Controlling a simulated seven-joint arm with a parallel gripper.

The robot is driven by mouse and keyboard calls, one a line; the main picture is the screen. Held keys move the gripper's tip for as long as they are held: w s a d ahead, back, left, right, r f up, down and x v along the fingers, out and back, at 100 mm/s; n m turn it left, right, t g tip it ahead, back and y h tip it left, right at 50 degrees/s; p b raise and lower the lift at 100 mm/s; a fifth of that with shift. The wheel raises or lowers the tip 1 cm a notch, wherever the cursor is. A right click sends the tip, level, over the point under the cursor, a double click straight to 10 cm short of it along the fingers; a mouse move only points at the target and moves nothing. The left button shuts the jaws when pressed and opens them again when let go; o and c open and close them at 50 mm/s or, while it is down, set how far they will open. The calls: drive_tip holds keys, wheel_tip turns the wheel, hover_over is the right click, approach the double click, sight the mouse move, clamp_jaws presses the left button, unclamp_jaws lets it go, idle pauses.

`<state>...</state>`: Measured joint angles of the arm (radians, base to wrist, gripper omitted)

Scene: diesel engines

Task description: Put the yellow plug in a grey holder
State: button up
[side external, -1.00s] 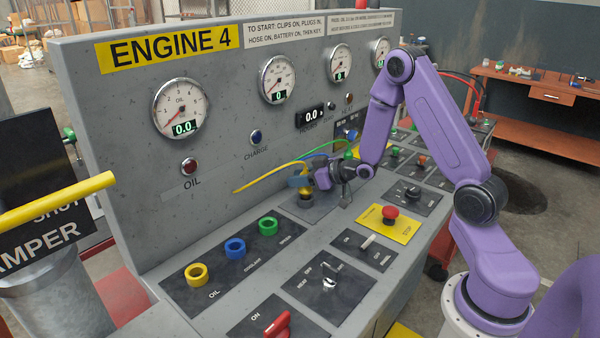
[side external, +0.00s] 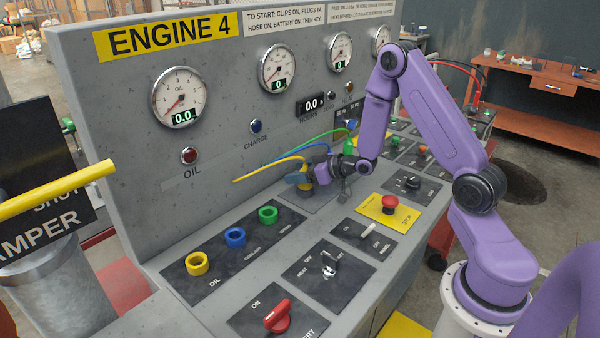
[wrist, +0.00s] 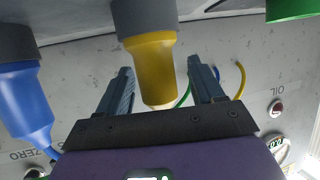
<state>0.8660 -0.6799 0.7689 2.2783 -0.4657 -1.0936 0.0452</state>
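The yellow plug (wrist: 150,60) stands between my gripper's two fingers in the wrist view, with gaps on both sides. A grey cylinder (wrist: 143,15) meets its wide end; I cannot tell whether this is a holder or part of the plug. In the side external view the plug (side external: 304,185) is at the back of the console, largely hidden by my open gripper (side external: 300,178). A yellow cable (side external: 265,168) runs from there to the panel. A blue plug (wrist: 30,100) with a similar grey cylinder (wrist: 14,42) is beside it in the wrist view.
Yellow (side external: 197,264), blue (side external: 235,238) and green (side external: 268,215) ring sockets sit on the console's black plate. A green plug (side external: 349,146) stands further right. The upright gauge panel (side external: 225,130) rises close behind my gripper. A red stop button (side external: 390,203) is in front.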

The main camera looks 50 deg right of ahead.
drive_tip(key=v, duration=0.7)
drive_tip(key=shift+s+r, duration=0.15)
drive_tip(key=shift+s, duration=0.05)
idle(0.4)
drive_tip(key=s+a+r+n+g, duration=0.1)
drive_tip(key=s+a+n+g, duration=0.3)
drive_tip(key=a, duration=0.4)
drive_tip(key=s+a+r+n+g, duration=0.1)
drive_tip(key=s+a+r+g, duration=0.1)
drive_tip(key=s+a+g, duration=0.4)
drive_tip(key=s+a+r+n+g+h, duration=0.1)
drive_tip(key=s+a+r+n, duration=0.1)
drive_tip(key=s, duration=0.8)
drive_tip(key=s+a+r+n+g+h, duration=0.1)
drive_tip(key=s+r+n+g+h, duration=0.1)
drive_tip(key=s, duration=0.8)
drive_tip(key=shift+a+r+n, duration=0.15)
drive_tip(key=shift+a+n, duration=0.15)
drive_tip(key=shift+a, duration=0.05)
